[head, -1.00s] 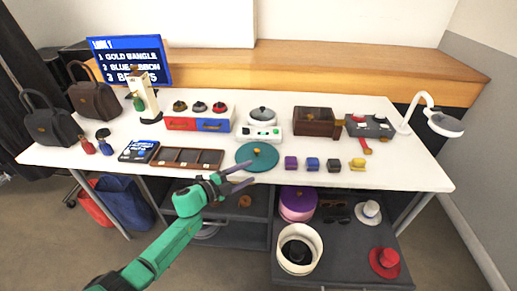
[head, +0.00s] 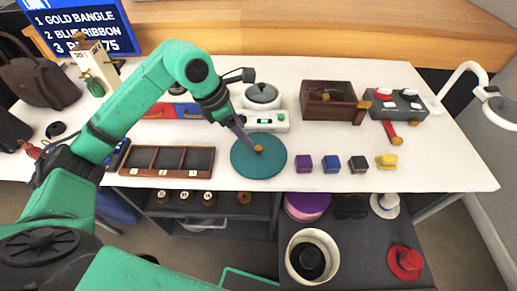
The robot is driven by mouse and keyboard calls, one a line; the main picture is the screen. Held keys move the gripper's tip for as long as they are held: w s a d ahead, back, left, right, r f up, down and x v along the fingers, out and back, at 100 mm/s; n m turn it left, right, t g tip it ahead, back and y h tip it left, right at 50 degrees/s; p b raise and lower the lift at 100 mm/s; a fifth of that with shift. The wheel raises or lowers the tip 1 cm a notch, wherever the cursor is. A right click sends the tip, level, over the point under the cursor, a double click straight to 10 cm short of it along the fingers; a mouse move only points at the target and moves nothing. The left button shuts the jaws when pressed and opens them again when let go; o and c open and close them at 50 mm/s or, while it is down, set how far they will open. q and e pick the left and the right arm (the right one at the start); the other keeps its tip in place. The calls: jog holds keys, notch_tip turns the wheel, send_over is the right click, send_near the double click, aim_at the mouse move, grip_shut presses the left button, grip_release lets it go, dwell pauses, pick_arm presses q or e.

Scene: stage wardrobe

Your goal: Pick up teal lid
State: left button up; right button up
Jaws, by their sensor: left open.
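The teal lid (head: 258,168) lies flat on the white table near its front edge, a round disc with a small gold-brown knob (head: 259,149) at its middle. My left gripper (head: 246,143) reaches down from the upper left, with its fingertips just beside the knob over the lid. It is open; whether the fingers touch the knob cannot be told. My right gripper is not in view.
A white scale (head: 264,118) stands right behind the lid. A brown compartment tray (head: 167,161) lies to the left, and a purple block (head: 304,163) and other small blocks to the right. Below is an open shelf with a white round box (head: 294,245).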

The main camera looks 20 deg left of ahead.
aim_at(258, 147)
pick_arm(q)
jog(key=x, duration=0.5)
jog(key=p+x, duration=0.1)
jog(key=x, duration=0.3)
jog(key=shift+w+d+f, duration=0.1)
jog(key=shift+w+d, duration=0.05)
jog(key=shift+w, duration=0.25)
jog(key=shift+w+f, duration=0.1)
jog(key=shift+f, duration=0.2)
grip_shut()
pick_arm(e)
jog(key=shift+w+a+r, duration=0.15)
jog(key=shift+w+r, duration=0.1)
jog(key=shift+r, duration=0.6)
